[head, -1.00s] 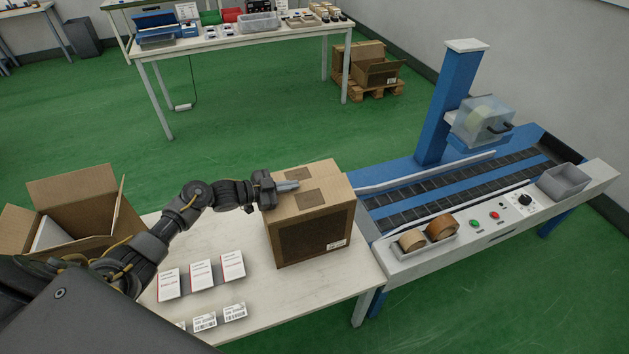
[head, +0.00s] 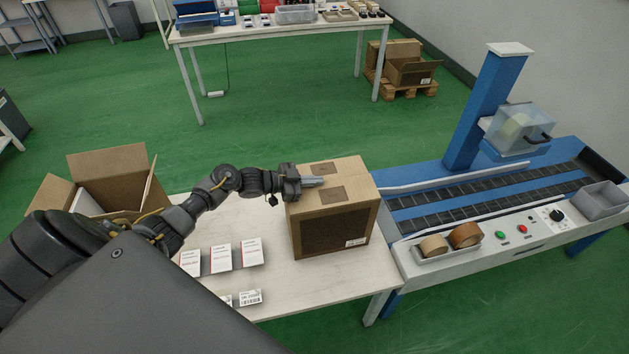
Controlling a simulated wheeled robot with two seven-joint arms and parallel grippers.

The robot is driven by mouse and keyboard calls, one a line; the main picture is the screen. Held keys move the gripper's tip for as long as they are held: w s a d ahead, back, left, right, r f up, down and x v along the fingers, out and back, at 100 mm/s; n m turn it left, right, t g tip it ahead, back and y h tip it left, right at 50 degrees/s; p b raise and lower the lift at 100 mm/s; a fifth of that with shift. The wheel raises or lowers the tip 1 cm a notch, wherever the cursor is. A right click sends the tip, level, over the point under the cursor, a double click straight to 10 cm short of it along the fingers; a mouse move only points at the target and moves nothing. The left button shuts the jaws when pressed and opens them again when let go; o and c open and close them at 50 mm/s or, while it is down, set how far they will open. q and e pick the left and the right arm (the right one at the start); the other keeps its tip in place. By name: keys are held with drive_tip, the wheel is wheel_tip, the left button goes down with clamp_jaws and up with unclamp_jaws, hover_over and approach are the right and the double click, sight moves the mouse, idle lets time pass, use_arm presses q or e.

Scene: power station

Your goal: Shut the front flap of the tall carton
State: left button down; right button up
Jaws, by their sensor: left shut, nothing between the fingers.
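The tall brown carton (head: 366,212) stands upright on the white table, with a dark panel on its near side and a small white label. Its top looks flat, with no flap standing up, and two darker squares lie on it. I cannot pick out the front flap's edge from the rest of the top. My left gripper (head: 318,182) is shut and empty, its fingers lying flat over the left part of the carton's top. I cannot tell whether they touch it. The gripper hides part of the top's left edge. My right gripper is not in view.
An open carton (head: 108,163) stands left of the table (head: 335,284). Small white-and-red boxes (head: 221,257) and labelled packets (head: 250,296) lie in front of my arm. The blue conveyor machine (head: 470,201) with tape rolls (head: 466,235) adjoins the table on the right.

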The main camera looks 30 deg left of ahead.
use_arm(q)
drive_tip(key=b+v, duration=0.2)
drive_tip(key=v, duration=0.8)
drive_tip(key=w+d+r+m+g+b, duration=0.1)
drive_tip(key=w+d+r+m, duration=0.15)
drive_tip(key=r, duration=0.45)
drive_tip(key=w+d+r+m+g+b, duration=0.1)
drive_tip(key=w+d+r+m+b, duration=0.2)
drive_tip(key=r, duration=0.4)
drive_tip(key=f+n+y, duration=0.1)
drive_tip(key=n, duration=0.1)
drive_tip(key=s+f+n+g+y, duration=0.1)
drive_tip(key=f+n+y, duration=0.1)
drive_tip(key=s+f+n+g+y, duration=0.1)
drive_tip(key=n, duration=0.2)
drive_tip(key=shift+s+a+f+y+p, duration=0.1)
drive_tip(key=shift+a+f+y+p, duration=0.1)
drive_tip(key=shift+a+y+p, duration=0.1)
